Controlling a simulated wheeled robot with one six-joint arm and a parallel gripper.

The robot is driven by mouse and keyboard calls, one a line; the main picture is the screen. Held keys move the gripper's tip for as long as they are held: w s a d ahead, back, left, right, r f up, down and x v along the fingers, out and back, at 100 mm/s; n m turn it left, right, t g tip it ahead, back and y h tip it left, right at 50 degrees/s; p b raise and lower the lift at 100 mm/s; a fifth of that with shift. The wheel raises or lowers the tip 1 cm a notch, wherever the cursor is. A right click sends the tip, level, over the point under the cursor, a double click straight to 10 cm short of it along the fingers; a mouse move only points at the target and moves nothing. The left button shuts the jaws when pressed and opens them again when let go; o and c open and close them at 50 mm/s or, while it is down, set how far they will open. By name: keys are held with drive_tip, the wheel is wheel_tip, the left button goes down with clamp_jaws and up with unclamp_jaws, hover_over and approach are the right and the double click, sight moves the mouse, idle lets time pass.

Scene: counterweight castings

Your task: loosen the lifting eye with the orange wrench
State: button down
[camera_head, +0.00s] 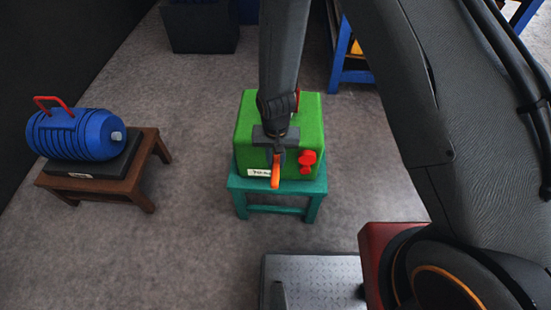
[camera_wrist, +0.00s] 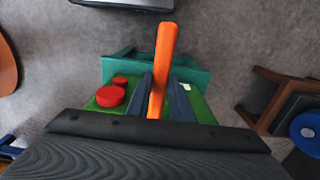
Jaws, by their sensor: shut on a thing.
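The orange wrench (camera_head: 275,173) is held in my gripper (camera_head: 276,150), which is shut on it over the front of the green casting (camera_head: 245,125). In the wrist view the wrench (camera_wrist: 163,55) stands between the two fingers (camera_wrist: 161,95) and reaches past them over the teal stand. The green casting (camera_wrist: 197,103) is mostly behind my gripper there. A red part (camera_head: 297,97) shows beside my arm at the casting's back right; I cannot tell if it is the lifting eye. The wrench's far end and its contact with any eye are hidden.
The casting sits on a teal stand (camera_head: 264,209), with red knobs (camera_head: 307,158) at its front right. A blue motor (camera_head: 75,135) with a red handle lies on a brown table (camera_head: 150,160) at left. Grey floor between them is clear. A blue-framed bench (camera_head: 342,60) stands behind.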

drive_tip(key=shift+w+d+r+b, duration=0.1)
drive_tip(key=shift+w+b, duration=0.6)
drive_tip(key=shift+w, duration=2.4)
drive_tip(key=shift+d+n, duration=0.6)
drive_tip(key=shift+d, duration=0.35)
drive_tip(key=shift+d, duration=0.1)
drive_tip(key=shift+w+d+n, duration=0.15)
drive_tip(key=shift+d+n, duration=0.35)
drive_tip(key=shift+d, duration=0.4)
drive_tip(key=shift+d, duration=0.1)
drive_tip(key=shift+w+d+n, duration=0.2)
drive_tip(key=shift+d+n, duration=0.4)
drive_tip(key=shift+d, duration=0.25)
drive_tip(key=shift+d, duration=0.15)
